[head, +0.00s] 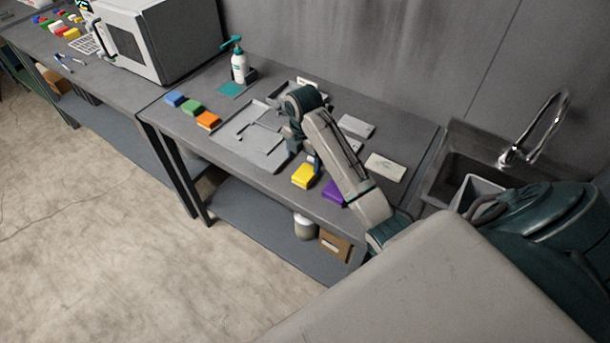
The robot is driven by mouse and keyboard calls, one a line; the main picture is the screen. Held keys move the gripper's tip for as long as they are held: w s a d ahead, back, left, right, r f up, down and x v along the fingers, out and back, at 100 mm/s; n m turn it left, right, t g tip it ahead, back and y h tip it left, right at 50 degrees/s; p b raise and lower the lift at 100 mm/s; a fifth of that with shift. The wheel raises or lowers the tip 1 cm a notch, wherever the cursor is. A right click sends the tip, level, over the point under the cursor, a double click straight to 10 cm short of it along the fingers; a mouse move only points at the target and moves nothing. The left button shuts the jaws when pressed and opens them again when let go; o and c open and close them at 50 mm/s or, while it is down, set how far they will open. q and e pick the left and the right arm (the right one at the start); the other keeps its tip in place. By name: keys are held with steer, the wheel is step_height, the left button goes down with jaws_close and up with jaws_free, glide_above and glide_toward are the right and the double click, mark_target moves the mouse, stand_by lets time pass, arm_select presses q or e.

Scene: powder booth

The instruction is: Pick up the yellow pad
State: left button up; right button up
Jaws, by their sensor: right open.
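The yellow pad (304,176) lies flat on the grey bench (232,176) near its front edge, just left of a purple pad (333,193). My right arm reaches over the bench from the lower right. The arm passes close beside the pad and partly covers the purple pad. My left gripper is not in the picture.
Blue (175,98), green (191,107) and orange (208,120) pads lie along the front left. A grey tray (257,160) fills the middle. A pump bottle (239,66) stands behind, a sink (455,175) is at right and a white microwave (165,40) at left.

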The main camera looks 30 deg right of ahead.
mark_target(303, 174)
steer(key=shift+w+d+r+n+b, duration=0.1)
steer(key=shift+w+d+n+b, duration=0.2)
steer(key=shift+w+n+b, duration=0.4)
step_height(303, 174, down, 2)
steer(key=shift+f+b, duration=0.1)
steer(key=shift+b, duration=0.9)
steer(key=shift+f, duration=0.95)
steer(key=f+p, duration=0.3)
steer(key=f, duration=0.1)
steer(key=shift+s+f, duration=0.2)
steer(key=shift+w+f, duration=0.1)
steer(key=shift+f, duration=0.45)
steer(key=c, duration=1.1)
steer(key=shift+r, duration=0.1)
